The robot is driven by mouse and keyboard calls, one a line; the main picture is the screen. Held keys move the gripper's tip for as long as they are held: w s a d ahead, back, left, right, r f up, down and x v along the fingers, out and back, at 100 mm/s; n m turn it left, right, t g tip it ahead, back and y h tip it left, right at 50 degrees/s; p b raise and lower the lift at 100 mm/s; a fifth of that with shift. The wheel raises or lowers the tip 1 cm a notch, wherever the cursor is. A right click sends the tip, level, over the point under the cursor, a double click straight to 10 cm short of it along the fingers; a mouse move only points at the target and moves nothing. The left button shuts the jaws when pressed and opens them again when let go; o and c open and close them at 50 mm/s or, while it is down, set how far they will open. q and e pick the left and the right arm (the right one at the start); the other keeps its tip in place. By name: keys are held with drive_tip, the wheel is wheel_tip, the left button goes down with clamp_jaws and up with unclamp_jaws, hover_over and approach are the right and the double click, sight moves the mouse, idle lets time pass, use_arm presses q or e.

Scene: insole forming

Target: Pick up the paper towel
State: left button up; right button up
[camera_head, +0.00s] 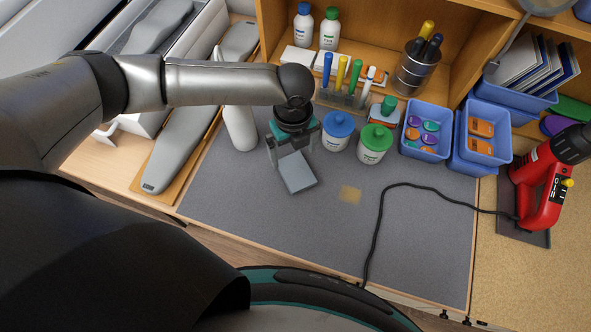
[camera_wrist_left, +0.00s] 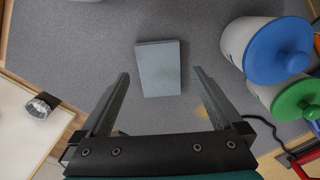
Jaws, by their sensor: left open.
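The paper towel (camera_head: 298,174) is a small folded grey-blue rectangle lying flat on the grey mat. In the left wrist view the towel (camera_wrist_left: 158,68) lies ahead of the gripper, framed between the two fingertips. My left gripper (camera_head: 290,152) points down over the mat just behind the towel in the head view. Its fingers are spread, with nothing held between them, and the left gripper (camera_wrist_left: 160,74) also shows wide apart in the wrist view. The exact height of the fingertips above the mat cannot be told. My right gripper is in neither view.
A blue-lidded jar (camera_head: 338,130) and a green-lidded jar (camera_head: 374,143) stand close to the right of the gripper. A white bottle (camera_head: 239,125) stands to its left. A black cable (camera_head: 380,222) crosses the mat. The mat's front (camera_head: 270,210) is mostly clear.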

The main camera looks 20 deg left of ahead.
sight(293, 167)
use_arm(q)
drive_tip(key=f, duration=0.3)
drive_tip(key=shift+s+f, duration=0.3)
drive_tip(key=shift+f, duration=0.7)
drive_tip(key=shift+c, duration=0.2)
drive_tip(key=shift+c, duration=0.8)
drive_tip(key=c, duration=1)
wheel_tip(293, 167, up, 20)
drive_tip(key=shift+r+p, duration=0.1)
drive_tip(key=shift+p, duration=0.65)
